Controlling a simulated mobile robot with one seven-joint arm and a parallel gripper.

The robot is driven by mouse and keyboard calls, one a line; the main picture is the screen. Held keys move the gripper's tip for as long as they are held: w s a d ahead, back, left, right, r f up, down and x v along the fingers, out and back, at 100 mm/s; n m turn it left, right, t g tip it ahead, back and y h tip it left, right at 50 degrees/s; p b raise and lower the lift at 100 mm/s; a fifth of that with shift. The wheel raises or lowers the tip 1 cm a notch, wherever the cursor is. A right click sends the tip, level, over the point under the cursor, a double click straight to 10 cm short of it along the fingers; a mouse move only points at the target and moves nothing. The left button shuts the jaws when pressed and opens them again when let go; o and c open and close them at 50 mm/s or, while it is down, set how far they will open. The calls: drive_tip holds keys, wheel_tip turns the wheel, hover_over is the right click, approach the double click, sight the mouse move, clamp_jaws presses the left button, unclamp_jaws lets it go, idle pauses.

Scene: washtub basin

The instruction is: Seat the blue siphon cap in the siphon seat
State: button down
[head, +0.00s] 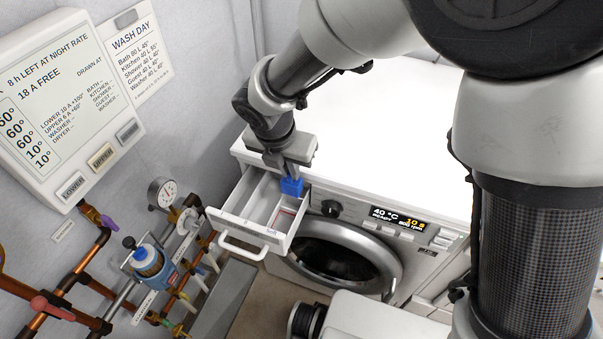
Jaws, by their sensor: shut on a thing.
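The blue siphon cap (292,187) is held in my gripper (290,174), which points down over the open detergent drawer (240,227) of the washing machine. My gripper is shut on the cap. The cap is at the right rear part of the drawer, near the machine's front. I cannot tell whether it touches the drawer.
The white washing machine (400,130) has a knob (331,208), a display (399,217) and a round door (335,265). The drawer handle (243,247) juts forward.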

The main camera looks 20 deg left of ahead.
sight(289, 187)
wheel_tip(289, 187, down, 9)
drive_tip(key=shift+r+b, duration=0.1)
drive_tip(key=shift+b, duration=0.95)
drive_tip(key=c, duration=1.9)
unclamp_jaws()
drive_tip(key=shift+o, duration=0.2)
drive_tip(key=shift+r, duration=0.5)
drive_tip(key=p+v, duration=0.3)
drive_tip(key=v, duration=0.8)
